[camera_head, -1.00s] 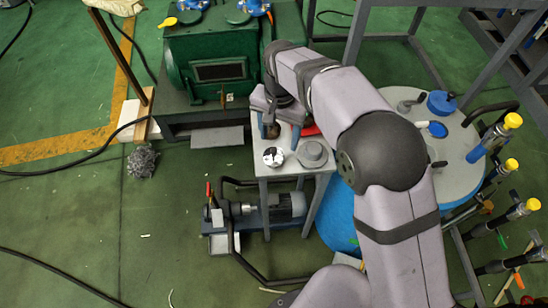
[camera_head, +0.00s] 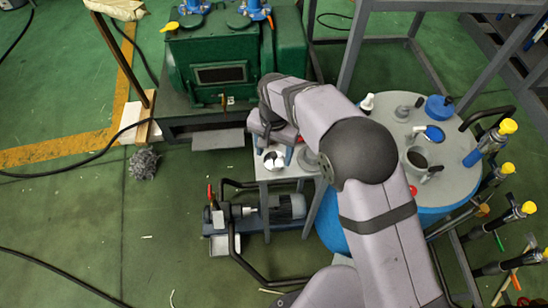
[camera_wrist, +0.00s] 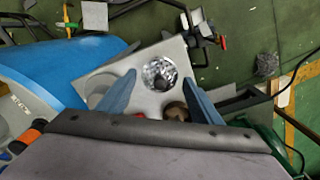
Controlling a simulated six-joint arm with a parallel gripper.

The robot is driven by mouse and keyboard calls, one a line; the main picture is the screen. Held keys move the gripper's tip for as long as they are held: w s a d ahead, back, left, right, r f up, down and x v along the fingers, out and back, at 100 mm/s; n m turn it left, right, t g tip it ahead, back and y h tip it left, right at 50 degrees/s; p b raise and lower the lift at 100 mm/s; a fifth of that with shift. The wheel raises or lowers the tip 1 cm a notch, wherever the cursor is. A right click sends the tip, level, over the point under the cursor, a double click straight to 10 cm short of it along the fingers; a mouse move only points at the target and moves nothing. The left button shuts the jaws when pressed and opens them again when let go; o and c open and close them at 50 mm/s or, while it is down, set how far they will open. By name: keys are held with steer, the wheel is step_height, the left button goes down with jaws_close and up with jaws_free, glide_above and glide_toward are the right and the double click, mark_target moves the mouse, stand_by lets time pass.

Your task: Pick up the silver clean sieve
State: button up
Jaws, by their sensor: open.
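The silver sieve is a shiny round piece with dark patches (camera_head: 273,161), on a small grey table (camera_head: 262,173). In the wrist view, the silver sieve (camera_wrist: 160,66) shows bright and mottled near the table's far edge. My gripper (camera_wrist: 157,78) is open and empty, its two blue fingers pointing at the sieve, one to each side in the picture. Whether they are level with it or still above it, I cannot tell. In the head view, my gripper (camera_head: 275,150) is just behind the sieve, and my arm hides part of the table.
A dull grey round piece (camera_wrist: 101,90) sits left of the sieve in the wrist view. A brown round object (camera_wrist: 176,111) is near the right finger. A blue drum (camera_head: 335,225) with items on its lid stands to the right; a green machine (camera_head: 215,50) stands behind.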

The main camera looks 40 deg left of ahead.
mark_target(274, 154)
steer(key=shift+f, duration=1)
steer(key=c, duration=0.9)
steer(key=shift+r, duration=0.1)
step_height(274, 154, up, 10)
steer(key=shift+f+b, duration=0.1)
steer(key=shift+b, duration=1)
